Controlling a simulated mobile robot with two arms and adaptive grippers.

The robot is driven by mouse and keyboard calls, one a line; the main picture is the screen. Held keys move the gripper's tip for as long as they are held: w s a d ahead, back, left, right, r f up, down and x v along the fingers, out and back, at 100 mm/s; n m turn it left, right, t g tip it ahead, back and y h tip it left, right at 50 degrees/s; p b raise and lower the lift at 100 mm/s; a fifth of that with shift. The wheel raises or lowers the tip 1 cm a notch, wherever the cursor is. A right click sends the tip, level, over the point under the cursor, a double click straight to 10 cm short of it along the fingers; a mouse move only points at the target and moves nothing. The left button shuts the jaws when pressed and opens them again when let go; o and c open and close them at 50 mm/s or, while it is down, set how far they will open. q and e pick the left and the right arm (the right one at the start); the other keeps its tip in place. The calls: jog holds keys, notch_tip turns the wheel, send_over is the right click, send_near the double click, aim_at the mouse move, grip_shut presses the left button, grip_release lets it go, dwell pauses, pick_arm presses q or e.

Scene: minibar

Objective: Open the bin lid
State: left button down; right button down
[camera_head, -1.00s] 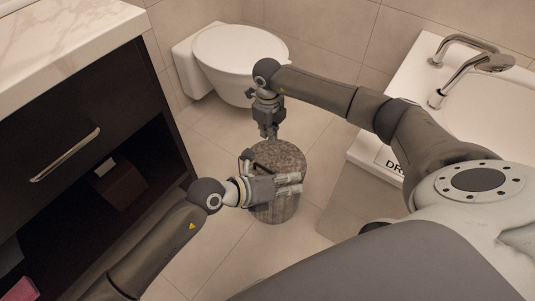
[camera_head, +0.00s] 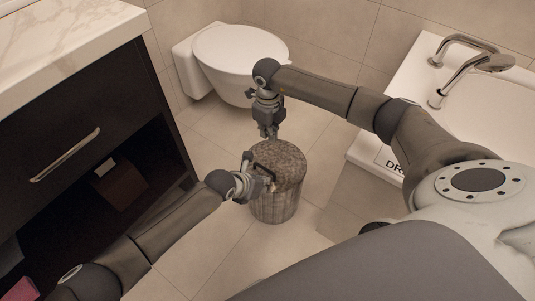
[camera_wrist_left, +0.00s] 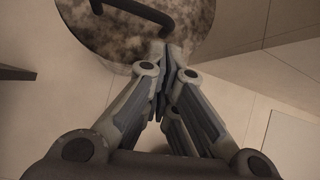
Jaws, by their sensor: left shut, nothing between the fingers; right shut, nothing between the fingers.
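The bin (camera_head: 276,203) is a round, mottled grey-brown container standing on the floor. Its lid (camera_head: 287,162) lies on top and looks closed, with a dark bar handle (camera_head: 262,166) on it. My left gripper (camera_head: 270,182) is shut and empty at the lid's near left edge. In the left wrist view its fingertips (camera_wrist_left: 165,52) meet in front of the lid's rim (camera_wrist_left: 122,62), with the handle (camera_wrist_left: 146,10) beyond them; contact cannot be told. My right gripper (camera_head: 268,134) is shut and empty, pointing down just above the lid's far edge.
A white toilet (camera_head: 235,55) stands behind the bin. A dark cabinet (camera_head: 85,115) with an open shelf is on the left. A white basin (camera_head: 480,100) with a tap is on the right. Tiled floor (camera_head: 225,240) is free in front of the bin.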

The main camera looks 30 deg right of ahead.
aim_at(273, 184)
pick_arm(q)
jog(key=shift+x, duration=2.15)
jog(key=shift+r, duration=0.1)
jog(key=shift+w+d+r, duration=0.15)
jog(key=shift+r, duration=0.3)
jog(key=shift+w+d+r, duration=0.1)
jog(key=shift+d+r, duration=0.1)
jog(key=shift+r, duration=0.25)
pick_arm(e)
jog(key=c, duration=1.5)
grip_release()
